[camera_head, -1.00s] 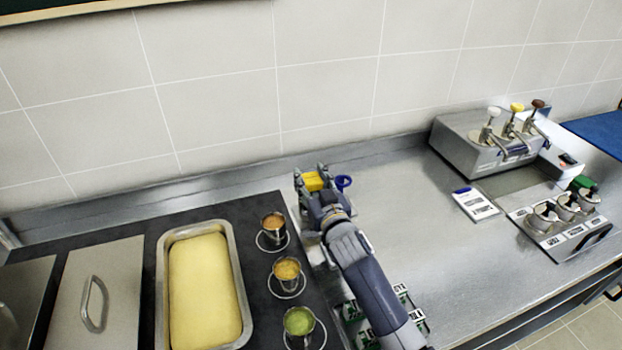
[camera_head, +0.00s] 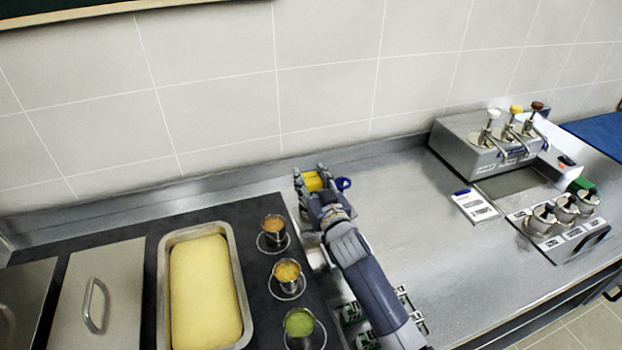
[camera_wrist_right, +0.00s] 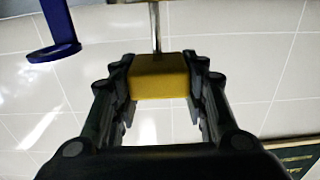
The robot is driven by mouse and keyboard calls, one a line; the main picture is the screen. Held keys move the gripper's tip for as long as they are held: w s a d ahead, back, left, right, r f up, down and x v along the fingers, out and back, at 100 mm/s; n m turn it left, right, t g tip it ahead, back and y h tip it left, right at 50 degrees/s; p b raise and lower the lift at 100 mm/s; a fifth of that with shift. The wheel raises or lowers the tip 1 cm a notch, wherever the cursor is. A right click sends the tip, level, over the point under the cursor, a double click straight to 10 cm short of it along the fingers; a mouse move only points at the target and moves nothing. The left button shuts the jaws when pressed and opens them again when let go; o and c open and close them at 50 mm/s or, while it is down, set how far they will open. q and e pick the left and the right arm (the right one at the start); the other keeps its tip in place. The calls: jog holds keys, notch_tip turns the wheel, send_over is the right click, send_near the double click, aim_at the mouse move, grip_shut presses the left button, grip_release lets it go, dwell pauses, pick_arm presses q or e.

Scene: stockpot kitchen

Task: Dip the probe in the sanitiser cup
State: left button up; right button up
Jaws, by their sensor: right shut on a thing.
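My right gripper (camera_head: 312,181) is shut on the yellow body of the probe (camera_head: 314,182), just past the back right corner of the dark hob. The right wrist view shows the yellow probe body (camera_wrist_right: 160,76) between the two fingers (camera_wrist_right: 160,95), with a thin metal stem (camera_wrist_right: 155,25) running away from it to the top edge. A blue ring-shaped holder (camera_head: 343,184) is beside the gripper on its right; it also shows in the right wrist view (camera_wrist_right: 54,52), apart from the probe. I cannot make out the sanitiser cup; the gripper may hide it. My left gripper is not in view.
Three small pots (camera_head: 286,271) of sauce stand along the hob's right side, next to a tray (camera_head: 163,290) of yellow food. A pump dispenser (camera_head: 465,140) and a rack of metal cups (camera_head: 560,240) stand at the right. The counter (camera_head: 400,215) between is clear.

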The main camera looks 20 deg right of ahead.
jog(key=shift+r+p, duration=3.65)
jog(key=shift+r, duration=0.6)
